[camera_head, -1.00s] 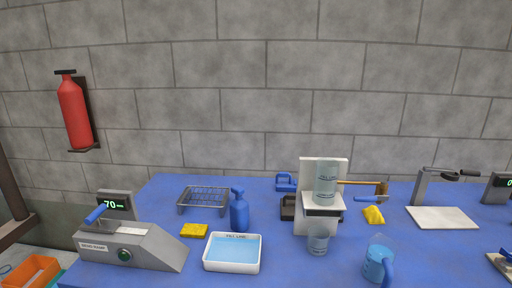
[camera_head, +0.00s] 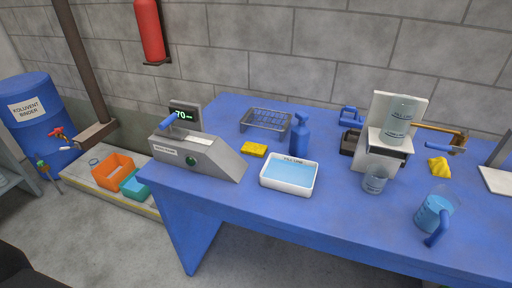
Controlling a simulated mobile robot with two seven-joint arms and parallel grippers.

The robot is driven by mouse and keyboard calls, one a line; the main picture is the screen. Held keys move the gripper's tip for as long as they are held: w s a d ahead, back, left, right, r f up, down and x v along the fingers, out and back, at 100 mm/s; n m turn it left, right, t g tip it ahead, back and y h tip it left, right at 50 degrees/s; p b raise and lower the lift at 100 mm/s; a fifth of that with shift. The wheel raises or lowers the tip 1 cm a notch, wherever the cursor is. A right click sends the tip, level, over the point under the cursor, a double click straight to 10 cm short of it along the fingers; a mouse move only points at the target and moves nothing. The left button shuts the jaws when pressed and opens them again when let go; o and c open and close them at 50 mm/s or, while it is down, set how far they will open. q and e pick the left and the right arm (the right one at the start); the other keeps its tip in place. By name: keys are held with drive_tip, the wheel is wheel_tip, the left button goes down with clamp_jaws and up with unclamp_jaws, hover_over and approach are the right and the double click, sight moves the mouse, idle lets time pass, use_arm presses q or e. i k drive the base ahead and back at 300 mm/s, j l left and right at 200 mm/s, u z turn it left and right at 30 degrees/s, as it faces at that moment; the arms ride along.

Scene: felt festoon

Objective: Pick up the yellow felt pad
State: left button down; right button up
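A second yellow item (camera_head: 438,167), crumpled or folded in shape, lies further right, beside the white stand. I cannot tell from the picture which of the two is felt. Neither of my grippers is in view.
The grey machine (camera_head: 205,158) stands at the table's left end. The white tray (camera_head: 289,191), blue spray bottle (camera_head: 300,134), wire rack (camera_head: 265,121), beaker (camera_head: 375,180) and blue-handled jug (camera_head: 434,215) stand around. An orange bin (camera_head: 111,173) is on a low platform.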

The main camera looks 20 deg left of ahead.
sight(257, 149)
drive_tip(key=k+j+z, duration=0.2)
drive_tip(key=j+z, duration=0.2)
drive_tip(key=k+j+z, duration=0.6)
drive_tip(key=j+z, duration=0.15)
